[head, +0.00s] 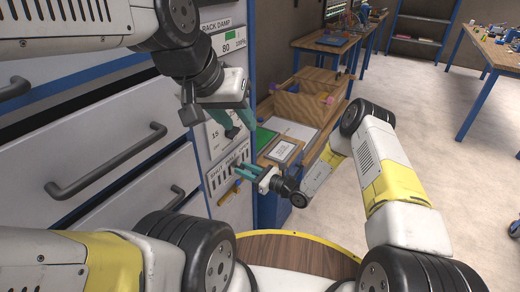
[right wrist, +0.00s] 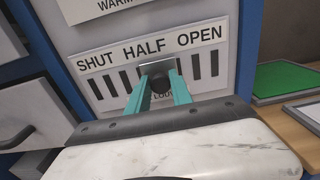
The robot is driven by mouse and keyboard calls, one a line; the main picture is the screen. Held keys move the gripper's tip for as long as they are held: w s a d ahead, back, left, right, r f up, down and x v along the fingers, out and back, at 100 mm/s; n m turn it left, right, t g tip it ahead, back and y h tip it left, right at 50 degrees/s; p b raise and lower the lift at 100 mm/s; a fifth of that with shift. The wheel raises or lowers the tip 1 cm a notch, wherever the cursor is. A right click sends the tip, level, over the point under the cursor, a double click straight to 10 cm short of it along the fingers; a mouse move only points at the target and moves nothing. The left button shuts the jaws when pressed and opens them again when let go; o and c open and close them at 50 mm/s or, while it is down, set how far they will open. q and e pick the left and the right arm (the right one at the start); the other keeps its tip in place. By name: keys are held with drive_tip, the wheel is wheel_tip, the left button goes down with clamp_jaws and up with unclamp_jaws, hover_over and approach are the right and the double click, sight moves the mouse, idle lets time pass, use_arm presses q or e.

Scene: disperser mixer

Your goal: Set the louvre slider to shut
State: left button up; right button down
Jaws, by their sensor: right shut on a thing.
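The louvre panel (right wrist: 100,75) is a white plate lettered SHUT, HALF and OPEN from left to right, with dark upright slots below. It also shows in the head view (head: 215,178). The slider's dark knob (right wrist: 160,84) sits below HALF, in the middle of the panel. My right gripper (right wrist: 159,82) is shut on the knob, with one teal finger on each side; in the head view it (head: 247,173) reaches in from the right. My left gripper (head: 243,130) hangs above the panel, its teal fingers apart and empty.
A drawer handle (head: 105,160) sticks out of the cabinet to the left. To the right, a wooden bench holds a green board (head: 264,138) and a framed card (head: 283,150). Open floor lies farther right.

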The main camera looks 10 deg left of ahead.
drive_tip(key=s+a, duration=0.1)
drive_tip(key=s, duration=0.2)
drive_tip(key=s+a, duration=0.1)
drive_tip(key=s, duration=0.2)
drive_tip(key=s+a, duration=0.1)
drive_tip(key=s, duration=0.2)
drive_tip(key=shift+s+a, duration=0.25)
drive_tip(key=shift+s, duration=0.15)
drive_tip(key=c, duration=1.1)
unclamp_jaws()
drive_tip(key=shift+c, duration=0.2)
drive_tip(key=shift+d, duration=0.1)
drive_tip(key=v, duration=0.7)
drive_tip(key=shift+s+d, duration=0.15)
drive_tip(key=shift+d, duration=0.1)
drive_tip(key=shift+r, duration=0.15)
